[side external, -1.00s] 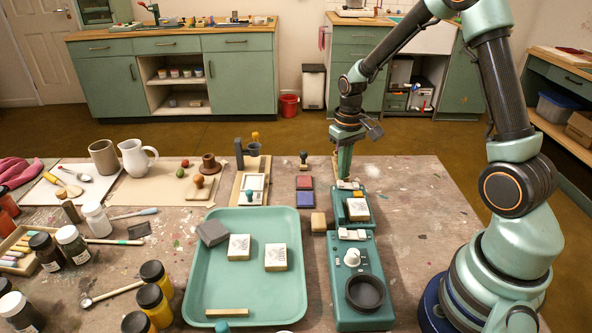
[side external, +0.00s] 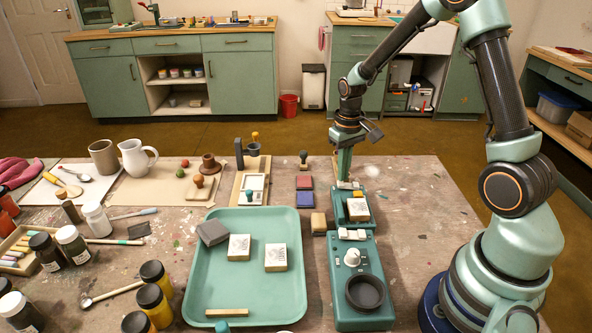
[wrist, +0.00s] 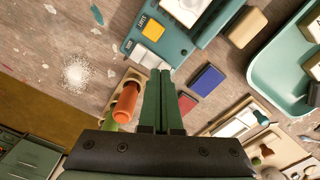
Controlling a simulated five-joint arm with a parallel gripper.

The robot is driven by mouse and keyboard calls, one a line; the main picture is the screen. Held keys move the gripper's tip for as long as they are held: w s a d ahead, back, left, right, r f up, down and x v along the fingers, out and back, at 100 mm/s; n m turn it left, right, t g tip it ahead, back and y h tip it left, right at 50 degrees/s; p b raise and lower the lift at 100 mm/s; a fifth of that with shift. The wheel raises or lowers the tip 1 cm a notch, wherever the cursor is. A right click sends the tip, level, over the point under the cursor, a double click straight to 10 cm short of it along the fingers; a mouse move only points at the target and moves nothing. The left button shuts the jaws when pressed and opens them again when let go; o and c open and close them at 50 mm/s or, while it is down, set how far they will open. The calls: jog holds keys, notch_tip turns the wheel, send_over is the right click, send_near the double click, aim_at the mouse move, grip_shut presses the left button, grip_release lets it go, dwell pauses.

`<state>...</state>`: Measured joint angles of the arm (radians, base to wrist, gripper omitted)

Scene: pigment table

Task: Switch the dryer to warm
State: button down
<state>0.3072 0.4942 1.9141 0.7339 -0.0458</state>
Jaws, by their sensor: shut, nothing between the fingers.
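Two teal bench units stand in line right of the tray, and I cannot tell for sure which is the dryer. The rear unit (side external: 342,216) holds a pale printed block (side external: 358,209) and has small controls at its far end. In the wrist view, that end shows a yellow button (wrist: 152,29) and a white switch piece (wrist: 147,57); the switch's setting is unclear. The front unit (side external: 366,256) has a white knob (side external: 352,257), white keys and a dark round cup. My gripper (side external: 344,179) is shut and empty, pointing down at the rear unit's far end. Its fingertips (wrist: 161,73) appear close to the white switch; contact is unclear.
Red (side external: 304,183) and blue (side external: 305,199) pads lie left of the rear unit. An orange-handled item (wrist: 125,103) lies in a holder beside my fingers. The teal tray (side external: 199,283) holds blocks. White powder (side external: 371,170) lies on open table to the right.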

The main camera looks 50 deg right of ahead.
jog(key=shift+f, duration=0.7)
dwell(0.3)
jog(key=shift+r, duration=3.55)
jog(key=s+a+r+n+t, duration=0.3)
jog(key=s+a+r+t, duration=0.2)
jog(key=s+a+r, duration=0.5)
notch_tip(320, 180, up, 4)
jog(key=shift+a+f+t, duration=0.25)
jog(key=shift+a+t, duration=0.05)
jog(key=shift+a, duration=0.8)
